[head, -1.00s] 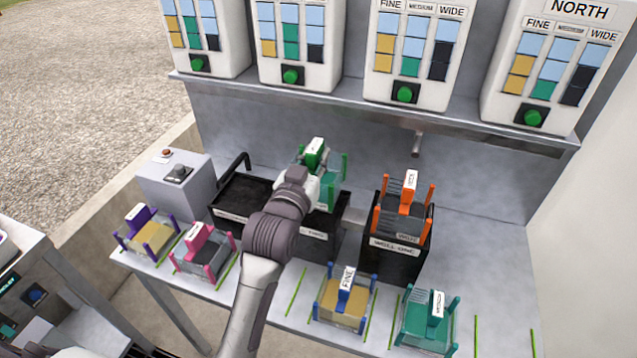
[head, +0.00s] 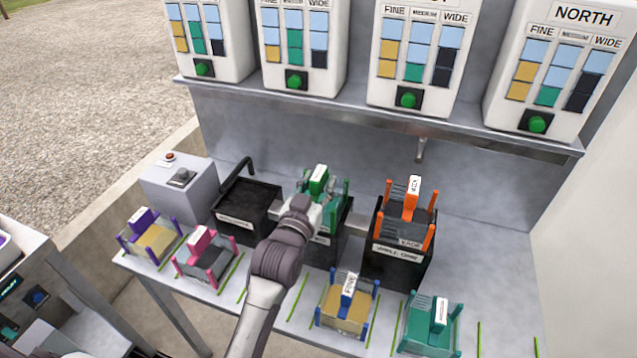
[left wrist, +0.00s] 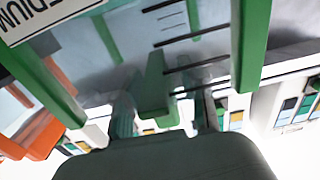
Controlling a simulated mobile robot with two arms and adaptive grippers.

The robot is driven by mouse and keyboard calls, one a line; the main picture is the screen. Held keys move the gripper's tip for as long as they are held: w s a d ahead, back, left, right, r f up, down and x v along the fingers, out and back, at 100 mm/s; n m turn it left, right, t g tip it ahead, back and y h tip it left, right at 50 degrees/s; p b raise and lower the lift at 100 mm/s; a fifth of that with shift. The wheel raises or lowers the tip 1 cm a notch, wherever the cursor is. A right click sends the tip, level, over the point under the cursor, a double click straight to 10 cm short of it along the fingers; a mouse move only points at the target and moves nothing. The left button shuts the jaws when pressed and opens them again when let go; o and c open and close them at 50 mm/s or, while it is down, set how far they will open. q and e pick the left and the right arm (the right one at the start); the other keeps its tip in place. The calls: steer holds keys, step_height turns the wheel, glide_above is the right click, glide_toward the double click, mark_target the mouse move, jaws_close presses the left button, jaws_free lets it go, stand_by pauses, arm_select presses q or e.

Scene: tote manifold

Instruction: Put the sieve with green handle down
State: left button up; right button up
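The sieve with green handle (head: 335,210) is at the middle black bin (head: 318,250), its green block handle (head: 318,180) upright. It appears to rest on the bin, though my arm hides part of the contact. My left gripper (head: 318,208) is at the sieve. In the left wrist view, the two fingers of my left gripper (left wrist: 165,105) stand on either side of a green part of the sieve (left wrist: 154,88), with gaps visible beside it, so they look open. Green posts and a "MEDIUM" label show close to that camera. My right gripper is not seen.
An orange sieve (head: 408,215) sits on the right black bin (head: 395,265); the left black bin (head: 247,205) is empty. Purple (head: 150,238), pink (head: 205,260), blue (head: 345,305) and teal (head: 430,325) sieves line the front edge. A shelf (head: 470,130) with dispensers overhangs behind.

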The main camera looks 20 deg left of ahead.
arm_select(q)
steer(key=shift+r, duration=0.2)
steer(key=shift+s+f, duration=0.15)
steer(key=shift+s, duration=0.25)
steer(key=s+b, duration=0.1)
steer(key=s, duration=1)
steer(key=shift+s+a+b, duration=0.15)
steer(key=shift+a+b, duration=0.05)
steer(key=shift+b, duration=0.1)
